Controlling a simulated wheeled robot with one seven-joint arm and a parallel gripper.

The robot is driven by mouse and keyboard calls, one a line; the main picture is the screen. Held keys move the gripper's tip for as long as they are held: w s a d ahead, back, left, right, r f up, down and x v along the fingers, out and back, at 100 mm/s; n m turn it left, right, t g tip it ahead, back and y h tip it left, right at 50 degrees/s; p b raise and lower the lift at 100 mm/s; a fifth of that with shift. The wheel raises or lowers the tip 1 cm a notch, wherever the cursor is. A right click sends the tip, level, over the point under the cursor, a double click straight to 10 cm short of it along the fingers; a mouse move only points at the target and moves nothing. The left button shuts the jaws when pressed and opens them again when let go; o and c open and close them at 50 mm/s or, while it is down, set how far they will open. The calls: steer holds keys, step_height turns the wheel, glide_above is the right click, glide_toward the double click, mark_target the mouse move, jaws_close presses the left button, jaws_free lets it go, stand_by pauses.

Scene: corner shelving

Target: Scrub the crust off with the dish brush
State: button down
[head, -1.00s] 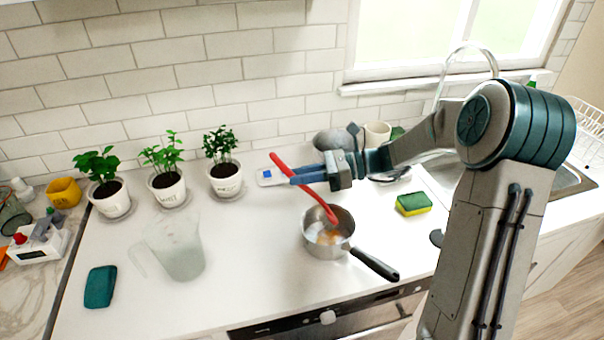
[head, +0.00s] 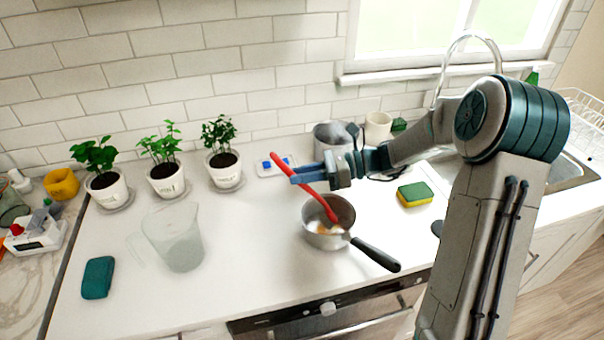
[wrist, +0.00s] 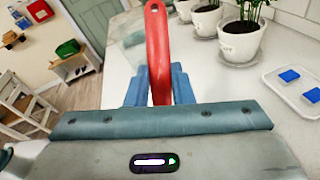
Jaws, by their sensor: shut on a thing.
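My gripper (head: 293,176) is shut on the red handle of the dish brush (head: 280,160), which slants down to the right into the saucepan. The red handle (wrist: 158,45) stands between my blue fingers in the wrist view. The brush's lower end (head: 333,217) is inside the saucepan (head: 312,238); its bristles are hard to make out. A small orange-brown patch, perhaps the crust (head: 322,230), shows on the pan's inside. Whether the brush touches it is unclear. The pan stands on the white counter, its black handle pointing to the lower right.
A clear jug (head: 175,240) and a teal cloth or sponge (head: 97,278) are left of the pan. A yellow-green sponge (head: 415,195) lies to its right. Several potted plants (head: 165,180) and a white tray (head: 264,172) with blue blocks stand behind. Counter between jug and pan is clear.

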steer(key=shift+f+b, duration=0.45)
steer(key=shift+f, duration=0.75)
stand_by(0.4)
steer(key=shift+a+r, duration=0.1)
steer(key=shift+w+a+p, duration=0.6)
steer(key=shift+w+a, duration=0.9)
steer(key=shift+w, duration=0.15)
steer(key=s+d+p, duration=0.2)
steer(key=s+d, duration=0.2)
steer(key=s, duration=0.1)
steer(key=shift+s+d, duration=0.25)
steer(key=shift+s, duration=0.05)
steer(key=shift+s+a+p, duration=0.1)
steer(key=shift+s+p, duration=0.05)
steer(key=shift+p, duration=0.15)
